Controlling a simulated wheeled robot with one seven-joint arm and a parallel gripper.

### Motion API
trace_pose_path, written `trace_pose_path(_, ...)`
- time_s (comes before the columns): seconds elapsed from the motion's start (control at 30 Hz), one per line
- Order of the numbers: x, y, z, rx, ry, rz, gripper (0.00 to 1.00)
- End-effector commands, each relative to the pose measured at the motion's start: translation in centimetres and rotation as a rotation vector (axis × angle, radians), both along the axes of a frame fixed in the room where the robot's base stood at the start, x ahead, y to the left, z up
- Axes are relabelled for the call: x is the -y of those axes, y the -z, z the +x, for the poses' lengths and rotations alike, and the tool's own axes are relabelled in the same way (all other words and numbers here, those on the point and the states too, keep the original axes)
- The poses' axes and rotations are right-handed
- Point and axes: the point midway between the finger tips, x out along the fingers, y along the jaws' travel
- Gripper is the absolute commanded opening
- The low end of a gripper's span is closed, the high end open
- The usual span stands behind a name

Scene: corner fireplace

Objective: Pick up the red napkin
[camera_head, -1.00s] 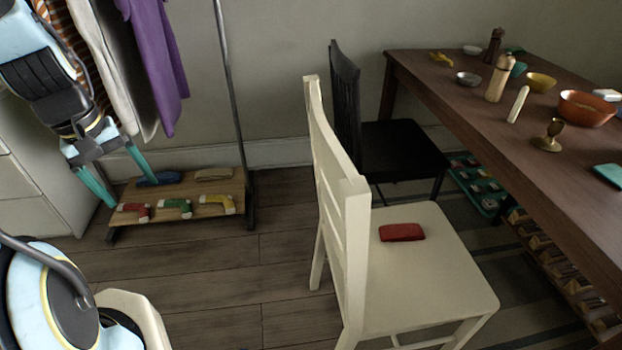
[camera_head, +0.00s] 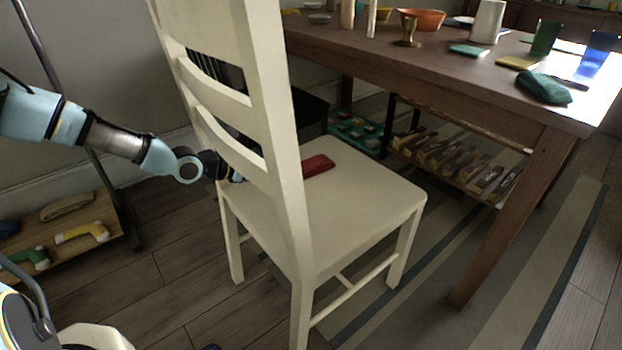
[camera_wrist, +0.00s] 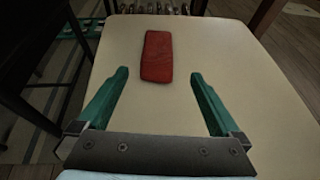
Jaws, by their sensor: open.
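The red napkin (camera_head: 317,165) is a small folded rectangle lying flat on the seat of the cream chair (camera_head: 357,205). It also shows in the wrist view (camera_wrist: 157,57), lengthwise and slightly left of centre. My gripper (camera_wrist: 158,78) is open and empty, its two green fingers spread wide above the seat (camera_wrist: 240,70). The napkin lies beyond the fingertips, roughly in line with the gap between them, and no finger touches it. In the head view the chair's slatted back hides the gripper and part of the napkin.
The cream chair back (camera_head: 275,120) stands between my head camera and the seat. The dark wooden table (camera_head: 465,75) with bowls and cups is beyond it. A black chair (camera_head: 310,108) is close behind. A low rack with shoes (camera_head: 82,232) stands at left.

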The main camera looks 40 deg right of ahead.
Motion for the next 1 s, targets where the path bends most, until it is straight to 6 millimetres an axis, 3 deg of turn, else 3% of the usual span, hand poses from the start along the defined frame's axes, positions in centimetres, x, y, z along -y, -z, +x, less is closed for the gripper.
trace_pose_path(0.3,4.2,2.0,-0.5,-0.024,-0.016,-0.007,1.0)
trace_pose_path(0.57,6.0,2.7,-0.8,-0.024,-0.016,-0.006,1.0)
trace_pose_path(0.8,9.2,4.0,-1.2,-0.023,-0.015,-0.007,1.0)
trace_pose_path(1.0,10.3,4.3,-1.3,-0.023,-0.015,-0.006,1.0)
